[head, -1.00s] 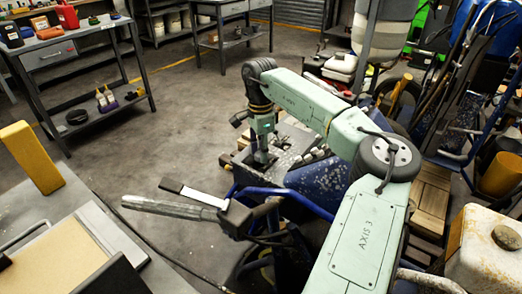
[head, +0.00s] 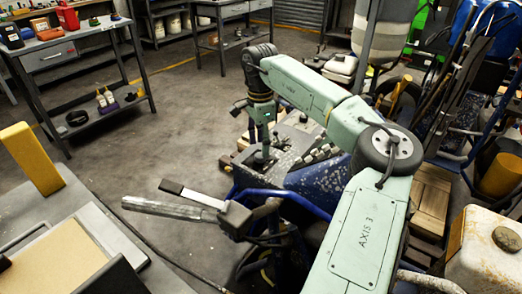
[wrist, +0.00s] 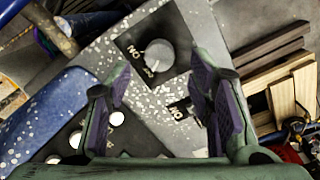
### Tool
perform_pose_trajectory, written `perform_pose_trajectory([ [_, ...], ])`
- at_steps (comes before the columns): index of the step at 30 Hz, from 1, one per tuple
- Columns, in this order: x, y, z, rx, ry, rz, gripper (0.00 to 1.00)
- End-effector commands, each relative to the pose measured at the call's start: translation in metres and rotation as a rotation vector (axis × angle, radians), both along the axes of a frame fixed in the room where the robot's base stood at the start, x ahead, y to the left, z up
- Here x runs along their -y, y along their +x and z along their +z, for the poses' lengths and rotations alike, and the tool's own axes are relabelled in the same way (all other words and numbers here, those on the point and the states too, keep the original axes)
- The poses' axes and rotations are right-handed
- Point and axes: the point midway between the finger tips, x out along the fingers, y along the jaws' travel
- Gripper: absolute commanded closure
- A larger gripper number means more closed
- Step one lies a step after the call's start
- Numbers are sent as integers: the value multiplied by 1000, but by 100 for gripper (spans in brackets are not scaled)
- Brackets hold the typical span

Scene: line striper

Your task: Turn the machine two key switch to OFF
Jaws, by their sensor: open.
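The line striper has a blue body (head: 335,180) and a worn, speckled grey top panel (wrist: 215,30). In the wrist view a round grey knob (wrist: 160,55) sits on a black plate with "ON" lettering beside it. I cannot tell which is the machine two key switch. In the head view my gripper (head: 262,152) points down at the panel.
White round buttons (wrist: 116,118) sit on a black area at lower left of the wrist view. Wooden pieces (head: 430,207) lie to the right.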

Motion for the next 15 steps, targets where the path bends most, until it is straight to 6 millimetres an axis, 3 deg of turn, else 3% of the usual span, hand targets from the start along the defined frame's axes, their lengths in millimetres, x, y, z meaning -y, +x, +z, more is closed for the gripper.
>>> perform_pose_trajectory([
  [6,-1,2,49,4,-1,-2,52],
  [15,-1,2,82,0,-1,0,52],
])
